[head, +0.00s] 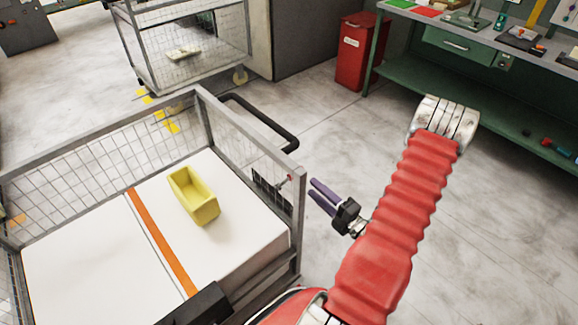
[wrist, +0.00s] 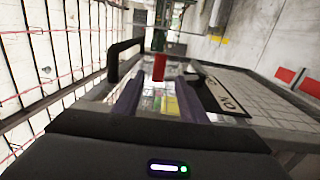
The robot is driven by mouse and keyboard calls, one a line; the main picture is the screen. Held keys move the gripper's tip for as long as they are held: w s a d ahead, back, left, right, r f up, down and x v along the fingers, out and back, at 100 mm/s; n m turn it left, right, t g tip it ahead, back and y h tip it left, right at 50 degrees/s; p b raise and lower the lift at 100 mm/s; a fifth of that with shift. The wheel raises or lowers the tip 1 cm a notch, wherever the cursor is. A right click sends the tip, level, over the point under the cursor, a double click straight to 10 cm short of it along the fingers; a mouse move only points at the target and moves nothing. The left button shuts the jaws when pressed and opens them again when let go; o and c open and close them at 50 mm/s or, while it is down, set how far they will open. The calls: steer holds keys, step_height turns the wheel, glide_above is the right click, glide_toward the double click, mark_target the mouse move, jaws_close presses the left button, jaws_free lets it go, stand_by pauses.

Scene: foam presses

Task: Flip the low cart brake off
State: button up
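The low cart (head: 300,215) is a grey mesh-sided cart at the lower left of the head view. On its right end are a dark plate (head: 270,187) and a small red-tipped brake lever (head: 289,178). In the wrist view the black plate (wrist: 224,96) bears white lettering, seen turned. A red grip (wrist: 159,67), seemingly the lever's, shows between and just beyond my fingertips. My gripper (head: 314,188) has two purple fingers, apart with nothing held between them. It is just right of the cart's end, pointing at the lever. I cannot tell whether it touches the lever.
The cart carries a white load with an orange stripe (head: 160,240) and a yellow bin (head: 195,198). A black push handle (head: 265,122) juts from its end. Another mesh cart (head: 190,50), a red bin (head: 355,50) and a green workbench (head: 480,85) stand behind. Floor between is clear.

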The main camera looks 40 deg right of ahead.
steer(key=w, duration=1.3)
steer(key=shift+w+a+r, duration=0.2)
steer(key=shift+w+r, duration=0.1)
steer(key=shift+r, duration=0.15)
steer(key=shift+c, duration=0.4)
jaws_close()
